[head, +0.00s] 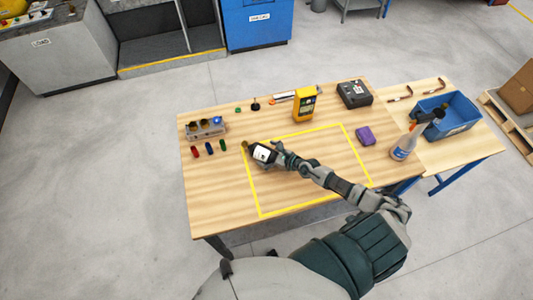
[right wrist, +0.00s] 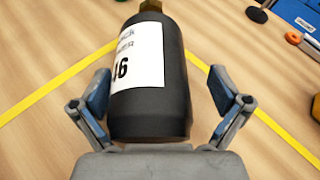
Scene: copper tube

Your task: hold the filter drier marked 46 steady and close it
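The filter drier (head: 262,153) is a black cylinder with a white label and a brass end. It lies on or just above the table inside the yellow outline, brass end to the left. In the right wrist view the drier (right wrist: 150,95) shows a partly turned "46", its flat end toward my palm. My right gripper (head: 274,155) is open around it. In that view the fingers of the gripper (right wrist: 158,95) stand either side, with a clear gap at the right and a narrow one at the left. The brass end's tip is cut off there. My left gripper is out of view.
A yellow meter (head: 304,104), dark box (head: 354,94), purple object (head: 365,135), spray bottle (head: 404,147) and blue bin (head: 464,127) are behind and right. The outlined area is mostly clear.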

